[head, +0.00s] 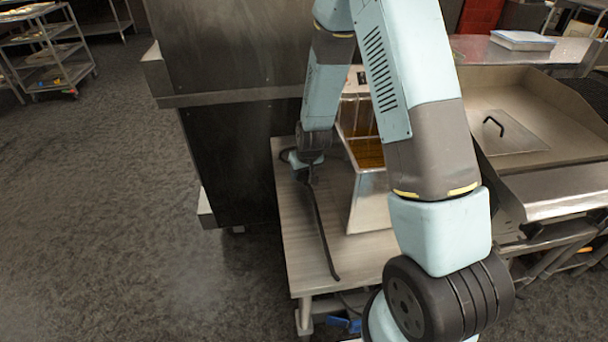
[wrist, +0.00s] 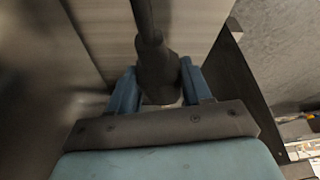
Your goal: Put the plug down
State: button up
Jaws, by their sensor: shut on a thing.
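The dark plug (wrist: 157,72) sits between the two blue fingers of my gripper (wrist: 158,88) in the wrist view. My gripper is shut on it. A thick dark cable (wrist: 146,20) runs from the plug toward the top of that view. In the head view my gripper (head: 303,172) is at the far left part of a light-topped table (head: 292,235), low over its top. The cable (head: 322,232) runs from there toward the table's near edge. My arm partly hides the plug in the head view, and I cannot tell whether it touches the table.
A metal fryer (head: 372,205) with amber oil stands on the table right of the cable. A tall steel cabinet (head: 235,150) stands close on the left.

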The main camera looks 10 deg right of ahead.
aim_at(302, 178)
jog(key=shift+w+f, duration=0.2)
jog(key=shift+w+d+f, duration=0.1)
jog(key=shift+w+f, duration=0.15)
jog(key=shift+f, duration=0.15)
jog(key=shift+w+f, duration=0.1)
jog(key=shift+f, duration=1.3)
jog(key=o, duration=1.1)
jog(key=shift+d+f, duration=0.1)
jog(key=shift+c, duration=0.2)
jog(key=v, duration=1.2)
jog(key=shift+s, duration=0.2)
